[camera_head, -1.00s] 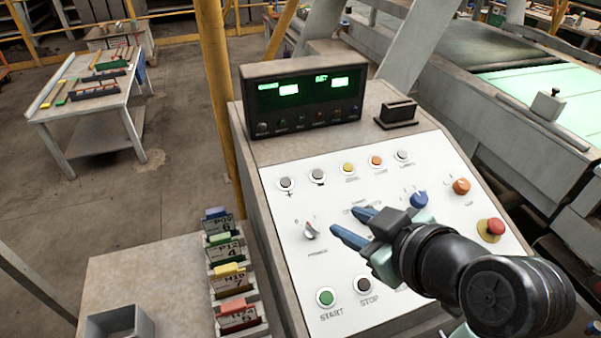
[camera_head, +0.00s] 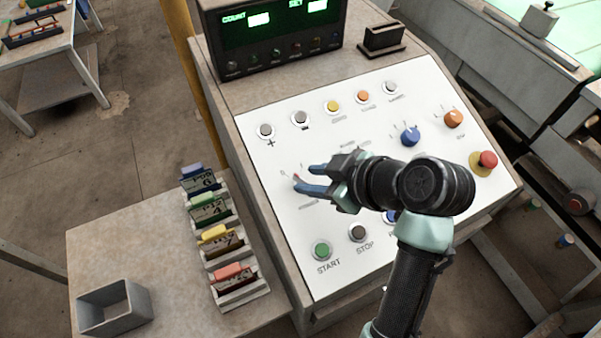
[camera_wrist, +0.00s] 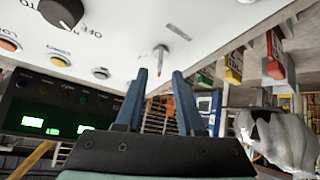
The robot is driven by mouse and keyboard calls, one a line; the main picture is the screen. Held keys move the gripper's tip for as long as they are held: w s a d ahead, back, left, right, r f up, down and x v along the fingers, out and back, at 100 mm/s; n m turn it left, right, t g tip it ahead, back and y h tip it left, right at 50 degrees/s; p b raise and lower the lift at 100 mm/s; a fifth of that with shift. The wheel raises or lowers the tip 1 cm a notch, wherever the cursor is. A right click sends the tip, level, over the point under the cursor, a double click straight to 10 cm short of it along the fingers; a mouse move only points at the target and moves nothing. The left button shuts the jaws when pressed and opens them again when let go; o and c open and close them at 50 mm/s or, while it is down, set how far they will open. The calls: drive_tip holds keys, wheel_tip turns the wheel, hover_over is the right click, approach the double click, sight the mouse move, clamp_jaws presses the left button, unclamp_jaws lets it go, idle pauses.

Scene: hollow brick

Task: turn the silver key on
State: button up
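The silver key (camera_head: 297,179) is at the left of the white control panel (camera_head: 350,215), mostly hidden by my fingers in the head view. The wrist view shows my gripper (camera_wrist: 160,80) with a clear gap between the fingers and nothing held. I cannot tell whether a fingertip touches the key.
Start (camera_head: 321,250) and stop (camera_head: 358,232) buttons sit below the key. A blue knob (camera_head: 410,136), an orange knob (camera_head: 453,119) and a red emergency button (camera_head: 486,161) are to the right. The display box (camera_head: 270,40) stands above. Card holders (camera_head: 228,270) are at left.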

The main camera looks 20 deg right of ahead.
sight(302, 179)
drive_tip(key=shift+x, duration=2.05)
clamp_jaws()
